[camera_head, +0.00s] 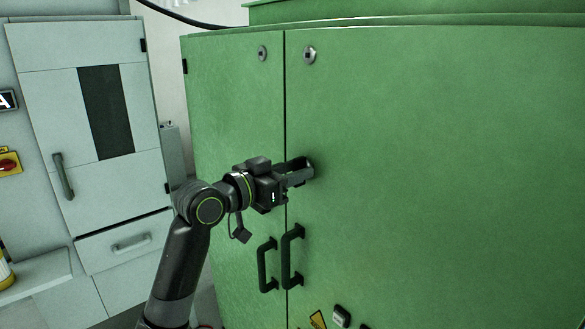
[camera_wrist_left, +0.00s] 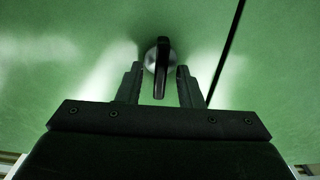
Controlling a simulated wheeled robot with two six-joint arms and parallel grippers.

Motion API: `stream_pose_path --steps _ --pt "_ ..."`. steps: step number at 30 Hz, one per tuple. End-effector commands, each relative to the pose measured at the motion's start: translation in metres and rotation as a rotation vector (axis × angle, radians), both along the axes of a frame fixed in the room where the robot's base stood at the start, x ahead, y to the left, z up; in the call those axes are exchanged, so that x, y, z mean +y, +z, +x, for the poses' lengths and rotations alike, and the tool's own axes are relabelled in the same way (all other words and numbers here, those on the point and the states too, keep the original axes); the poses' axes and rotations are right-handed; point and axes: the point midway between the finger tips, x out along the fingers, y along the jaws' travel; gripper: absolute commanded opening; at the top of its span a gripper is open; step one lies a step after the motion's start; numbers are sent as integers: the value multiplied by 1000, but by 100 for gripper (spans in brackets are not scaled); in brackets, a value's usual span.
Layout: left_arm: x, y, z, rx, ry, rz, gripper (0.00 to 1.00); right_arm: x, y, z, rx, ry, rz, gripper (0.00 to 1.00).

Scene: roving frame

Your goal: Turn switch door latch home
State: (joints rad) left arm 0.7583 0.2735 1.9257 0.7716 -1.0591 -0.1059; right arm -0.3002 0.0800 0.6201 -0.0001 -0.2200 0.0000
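The switch door latch (camera_wrist_left: 162,68) shows in the left wrist view as a black bar handle on a round silver base on the green door. The bar stands upright in that picture. My left gripper (camera_wrist_left: 160,72) is open, with one finger on each side of the latch and visible gaps to the bar. In the head view my left gripper (camera_head: 304,170) is close against the green cabinet's right door (camera_head: 430,150), just right of the door seam. There the gripper mostly hides the latch. My right gripper is in neither view.
Two black pull handles (camera_head: 290,256) sit below the gripper beside the seam. Two round locks (camera_head: 309,55) are near the door tops. A pale cabinet (camera_head: 85,110) with a dark window stands at left. The right door is clear to the right.

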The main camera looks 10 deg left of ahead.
Motion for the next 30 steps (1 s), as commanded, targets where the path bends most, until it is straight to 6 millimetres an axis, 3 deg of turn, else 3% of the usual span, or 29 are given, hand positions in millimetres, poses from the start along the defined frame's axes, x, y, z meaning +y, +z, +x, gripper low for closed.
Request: stream_pose_path --steps 8,15,30 --pt "-1 0 1 0 0 0 32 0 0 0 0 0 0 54" --pt "0 0 1 0 0 0 0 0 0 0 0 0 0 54" --pt "0 -3 0 -52 1 67 0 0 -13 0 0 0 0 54"
